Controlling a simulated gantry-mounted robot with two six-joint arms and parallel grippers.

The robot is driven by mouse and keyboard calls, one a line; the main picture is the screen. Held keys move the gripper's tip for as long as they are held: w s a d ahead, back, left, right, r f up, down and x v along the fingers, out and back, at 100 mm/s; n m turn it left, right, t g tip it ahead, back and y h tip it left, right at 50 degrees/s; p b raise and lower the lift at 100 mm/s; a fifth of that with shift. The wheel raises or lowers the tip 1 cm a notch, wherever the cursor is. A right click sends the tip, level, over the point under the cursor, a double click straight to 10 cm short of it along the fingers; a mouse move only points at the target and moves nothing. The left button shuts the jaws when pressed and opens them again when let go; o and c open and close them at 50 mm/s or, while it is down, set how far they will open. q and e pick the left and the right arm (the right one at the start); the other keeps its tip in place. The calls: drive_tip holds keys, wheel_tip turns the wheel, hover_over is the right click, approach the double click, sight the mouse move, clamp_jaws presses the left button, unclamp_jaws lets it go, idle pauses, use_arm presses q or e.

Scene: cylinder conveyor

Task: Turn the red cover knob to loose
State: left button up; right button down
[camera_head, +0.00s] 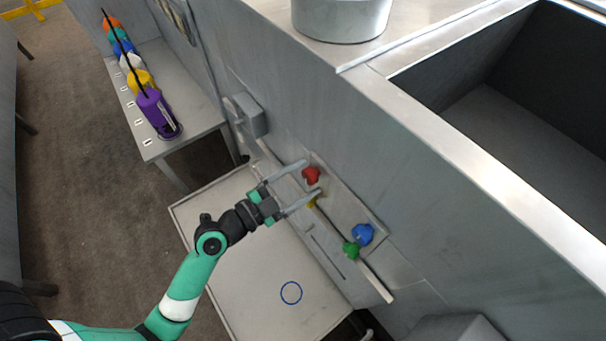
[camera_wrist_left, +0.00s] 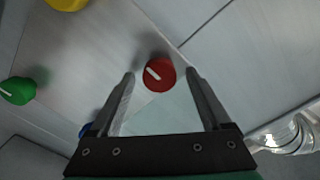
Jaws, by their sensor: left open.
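The red cover knob (camera_head: 311,175) sits on a panel on the grey machine's side. In the left wrist view the red knob (camera_wrist_left: 159,74) is round with a white slanted mark, and shows between my left fingertips. My left gripper (camera_head: 313,176) is open around the red knob's position, one finger to each side. Whether the fingers touch the knob cannot be told; gaps show in the wrist view (camera_wrist_left: 160,76). My right gripper is not in view.
A yellow knob (camera_wrist_left: 67,3), a green knob (camera_head: 351,249) and a blue knob (camera_head: 363,234) are near the red one. A light table (camera_head: 235,260) with a blue ring lies below. Colored cylinders (camera_head: 155,110) stand on a side bench at upper left.

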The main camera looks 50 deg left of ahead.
use_arm(q)
drive_tip(key=shift+w, duration=0.1)
clamp_jaws()
idle(0.4)
